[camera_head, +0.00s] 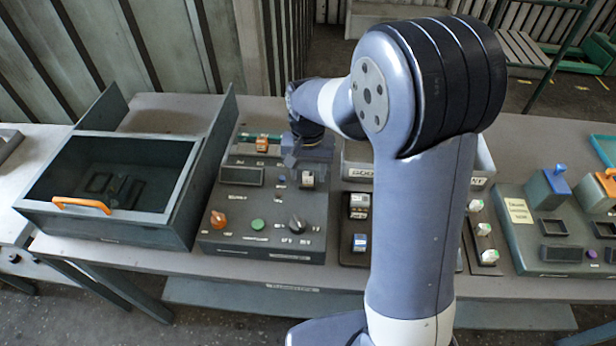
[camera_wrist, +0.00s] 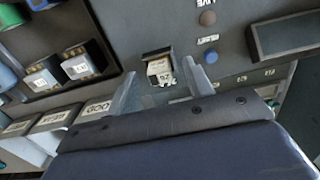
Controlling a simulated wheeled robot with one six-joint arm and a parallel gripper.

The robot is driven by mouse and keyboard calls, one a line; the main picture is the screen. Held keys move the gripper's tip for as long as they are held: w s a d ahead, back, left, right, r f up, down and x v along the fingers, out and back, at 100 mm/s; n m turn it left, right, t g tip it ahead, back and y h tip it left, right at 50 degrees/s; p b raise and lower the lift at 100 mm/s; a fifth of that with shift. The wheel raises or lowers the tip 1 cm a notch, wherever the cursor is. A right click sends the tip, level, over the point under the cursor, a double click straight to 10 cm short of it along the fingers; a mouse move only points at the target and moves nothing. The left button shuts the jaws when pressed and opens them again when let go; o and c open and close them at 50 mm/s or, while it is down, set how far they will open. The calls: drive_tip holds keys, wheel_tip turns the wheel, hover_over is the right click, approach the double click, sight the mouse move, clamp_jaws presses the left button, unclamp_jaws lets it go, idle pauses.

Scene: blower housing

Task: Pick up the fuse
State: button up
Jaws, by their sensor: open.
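A fuse (camera_wrist: 160,68) with a white, numbered face sits in a dark slot on the grey control panel. In the head view the pale block on the panel's right side (camera_head: 307,180) appears to be this fuse. My gripper (camera_wrist: 158,74) is open, with one finger to each side of the fuse's near part in the wrist view. I cannot tell whether the fingers touch it. In the head view my gripper (camera_head: 291,162) is low over the panel, partly hidden by my arm.
The panel (camera_head: 235,240) carries an orange switch (camera_head: 218,219), a green button (camera_head: 258,224) and a black knob (camera_head: 296,224). An open drawer box (camera_head: 110,232) stands left. A rack with other fuses (camera_wrist: 80,65) lies beside the panel. My arm hides part of the bench.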

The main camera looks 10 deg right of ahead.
drive_tip(key=c, duration=0.9)
